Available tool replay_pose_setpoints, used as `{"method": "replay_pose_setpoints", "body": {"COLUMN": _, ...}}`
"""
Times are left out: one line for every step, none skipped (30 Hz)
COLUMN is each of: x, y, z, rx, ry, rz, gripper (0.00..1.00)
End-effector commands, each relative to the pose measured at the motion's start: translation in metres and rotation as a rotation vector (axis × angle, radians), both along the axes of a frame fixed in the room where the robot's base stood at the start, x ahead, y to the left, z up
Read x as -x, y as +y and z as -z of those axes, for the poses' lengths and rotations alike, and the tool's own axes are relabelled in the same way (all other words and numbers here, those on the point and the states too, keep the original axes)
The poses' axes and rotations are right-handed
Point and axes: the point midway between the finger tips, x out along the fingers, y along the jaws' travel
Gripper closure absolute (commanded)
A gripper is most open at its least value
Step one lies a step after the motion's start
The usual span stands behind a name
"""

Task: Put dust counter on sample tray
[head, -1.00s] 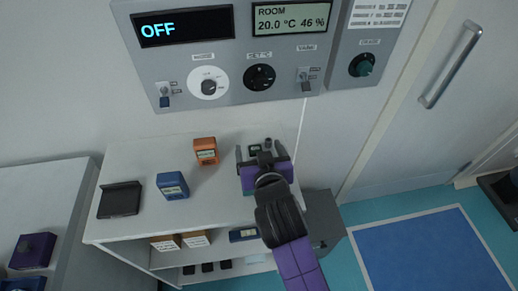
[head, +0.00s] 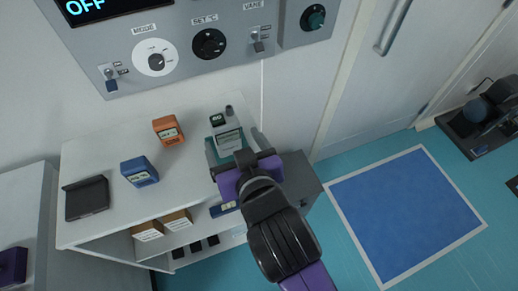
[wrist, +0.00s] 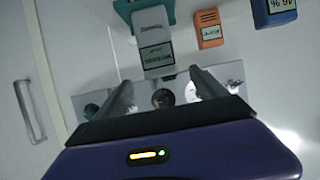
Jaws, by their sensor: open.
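A grey and teal handheld meter with a small screen, apparently the dust counter (head: 228,132), stands on the white cabinet top near its right end. It also shows in the wrist view (wrist: 154,36). My gripper (head: 234,141) is open and empty, with its fingers pointing at the meter from the front right. In the wrist view the meter lies just ahead of and between the fingertips (wrist: 162,78); I cannot tell whether they touch it. A flat black tray (head: 87,198) lies at the cabinet top's left end; I cannot tell whether it is the sample tray.
An orange meter (head: 168,130) and a blue meter (head: 139,171) stand between the black tray and the grey meter. A control panel (head: 190,50) hangs on the wall behind. Open floor with a blue mat (head: 405,215) is at right.

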Motion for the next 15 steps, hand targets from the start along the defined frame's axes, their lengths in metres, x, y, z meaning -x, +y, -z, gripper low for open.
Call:
{"method": "replay_pose_setpoints", "body": {"x": 0.001, "y": 0.0, "z": 0.0, "rx": 0.0, "ry": 0.0, "rz": 0.0, "gripper": 0.18}}
{"method": "replay_pose_setpoints", "body": {"x": 0.001, "y": 0.0, "z": 0.0, "rx": 0.0, "ry": 0.0, "rz": 0.0, "gripper": 0.18}}
{"method": "replay_pose_setpoints", "body": {"x": 0.001, "y": 0.0, "z": 0.0, "rx": 0.0, "ry": 0.0, "rz": 0.0, "gripper": 0.18}}
{"method": "replay_pose_setpoints", "body": {"x": 0.001, "y": 0.0, "z": 0.0, "rx": 0.0, "ry": 0.0, "rz": 0.0, "gripper": 0.18}}
{"method": "replay_pose_setpoints", "body": {"x": 0.001, "y": 0.0, "z": 0.0, "rx": 0.0, "ry": 0.0, "rz": 0.0, "gripper": 0.18}}
{"method": "replay_pose_setpoints", "body": {"x": 0.001, "y": 0.0, "z": 0.0, "rx": 0.0, "ry": 0.0, "rz": 0.0, "gripper": 0.18}}
{"method": "replay_pose_setpoints", "body": {"x": 0.002, "y": -0.001, "z": 0.001, "rx": 0.0, "ry": 0.001, "rz": 0.0, "gripper": 0.18}}
{"method": "replay_pose_setpoints", "body": {"x": 0.003, "y": -0.002, "z": 0.003, "rx": -0.001, "ry": 0.001, "rz": 0.0, "gripper": 0.18}}
{"method": "replay_pose_setpoints", "body": {"x": 0.005, "y": -0.004, "z": 0.006, "rx": -0.003, "ry": 0.003, "rz": 0.001, "gripper": 0.18}}
{"method": "replay_pose_setpoints", "body": {"x": 0.008, "y": -0.007, "z": 0.011, "rx": -0.005, "ry": 0.005, "rz": 0.001, "gripper": 0.18}}
{"method": "replay_pose_setpoints", "body": {"x": 0.012, "y": -0.011, "z": 0.015, "rx": -0.008, "ry": 0.006, "rz": 0.003, "gripper": 0.18}}
{"method": "replay_pose_setpoints", "body": {"x": 0.018, "y": -0.017, "z": 0.023, "rx": -0.012, "ry": 0.009, "rz": 0.006, "gripper": 0.18}}
{"method": "replay_pose_setpoints", "body": {"x": 0.023, "y": -0.023, "z": 0.029, "rx": -0.016, "ry": 0.01, "rz": 0.011, "gripper": 0.18}}
{"method": "replay_pose_setpoints", "body": {"x": 0.03, "y": -0.029, "z": 0.035, "rx": -0.021, "ry": 0.01, "rz": 0.014, "gripper": 0.18}}
{"method": "replay_pose_setpoints", "body": {"x": 0.04, "y": -0.038, "z": 0.044, "rx": -0.029, "ry": 0.01, "rz": 0.019, "gripper": 0.18}}
